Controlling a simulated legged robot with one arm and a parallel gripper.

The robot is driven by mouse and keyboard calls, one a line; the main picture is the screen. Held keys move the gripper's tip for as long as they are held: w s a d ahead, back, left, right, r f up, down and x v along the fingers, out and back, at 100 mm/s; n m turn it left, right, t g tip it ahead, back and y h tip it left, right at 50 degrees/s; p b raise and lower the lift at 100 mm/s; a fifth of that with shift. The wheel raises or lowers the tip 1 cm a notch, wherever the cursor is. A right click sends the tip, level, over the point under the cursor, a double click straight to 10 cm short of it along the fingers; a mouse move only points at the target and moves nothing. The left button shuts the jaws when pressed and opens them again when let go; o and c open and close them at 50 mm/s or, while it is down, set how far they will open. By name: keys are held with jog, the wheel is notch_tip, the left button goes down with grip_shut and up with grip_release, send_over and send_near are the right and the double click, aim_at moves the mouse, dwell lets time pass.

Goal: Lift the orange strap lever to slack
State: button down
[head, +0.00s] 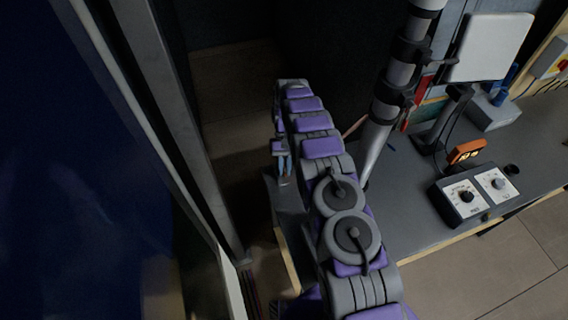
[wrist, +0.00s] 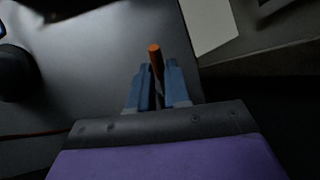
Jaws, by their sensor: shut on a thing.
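My gripper (wrist: 157,92) has its two blue fingers closed around a thin orange-tipped rod, which I take for the orange strap lever (wrist: 155,53). The lever's rounded end sticks out past the fingertips in the wrist view, and its lower part is hidden between the fingers. In the head view my gripper (head: 285,166) points down beside my purple and grey arm, near the left end of the dark worktop. The lever cannot be made out there. The strap itself cannot be told in either view.
A grey pole (head: 392,90) with black clamps stands close to the right of my arm. A door frame (head: 180,130) runs along the left.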

jog(key=shift+w+a+r+g+p, duration=0.2)
jog(key=shift+g+p, duration=0.2)
jog(key=shift+p, duration=0.7)
jog(key=c, duration=1.1)
grip_release()
jog(key=shift+f, duration=0.15)
